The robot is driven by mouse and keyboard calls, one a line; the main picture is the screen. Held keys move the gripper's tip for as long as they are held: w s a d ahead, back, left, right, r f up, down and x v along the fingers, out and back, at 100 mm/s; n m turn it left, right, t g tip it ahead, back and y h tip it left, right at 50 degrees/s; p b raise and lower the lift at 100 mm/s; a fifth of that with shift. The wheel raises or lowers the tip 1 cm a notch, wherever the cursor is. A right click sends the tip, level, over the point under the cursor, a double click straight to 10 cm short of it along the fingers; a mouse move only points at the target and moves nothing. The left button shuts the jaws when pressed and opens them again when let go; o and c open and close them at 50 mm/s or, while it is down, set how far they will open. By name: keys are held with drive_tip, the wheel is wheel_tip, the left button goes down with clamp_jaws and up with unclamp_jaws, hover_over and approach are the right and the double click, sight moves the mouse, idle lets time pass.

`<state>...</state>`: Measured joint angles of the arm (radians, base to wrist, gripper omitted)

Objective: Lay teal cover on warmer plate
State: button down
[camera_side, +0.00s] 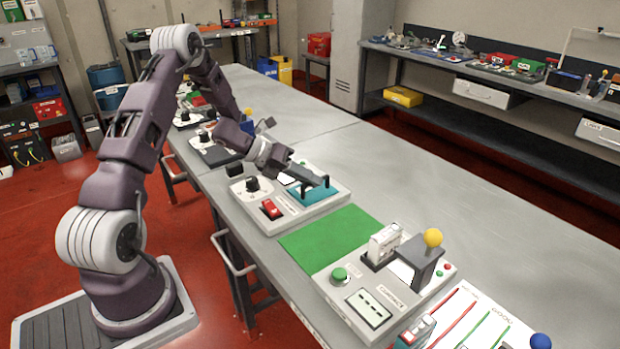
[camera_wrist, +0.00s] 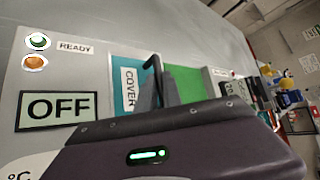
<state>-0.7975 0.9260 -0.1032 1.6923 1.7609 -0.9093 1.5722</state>
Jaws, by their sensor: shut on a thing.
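The teal cover (camera_side: 316,194) lies low over the right part of a light grey warmer panel, and whether it touches the surface is hard to tell. My gripper (camera_side: 322,182) is directly above it, shut on it, with the grip itself partly hidden. In the wrist view the fingers (camera_wrist: 160,92) stand in front of the teal cover (camera_wrist: 123,63), beside a white COVER label (camera_wrist: 129,90). I cannot make out the warmer plate separately. The panel's display (camera_wrist: 57,109) reads OFF, near a READY label (camera_wrist: 75,47) and green and orange lamps.
The warmer panel carries a black knob (camera_side: 252,184) and a red rocker switch (camera_side: 271,209). A green mat (camera_side: 330,240) lies to its right. Beyond are a panel with a green button (camera_side: 339,274) and a yellow-balled lever (camera_side: 433,238).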

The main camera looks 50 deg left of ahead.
drive_tip(key=c, duration=1.4)
unclamp_jaws()
drive_tip(key=shift+c, duration=0.2)
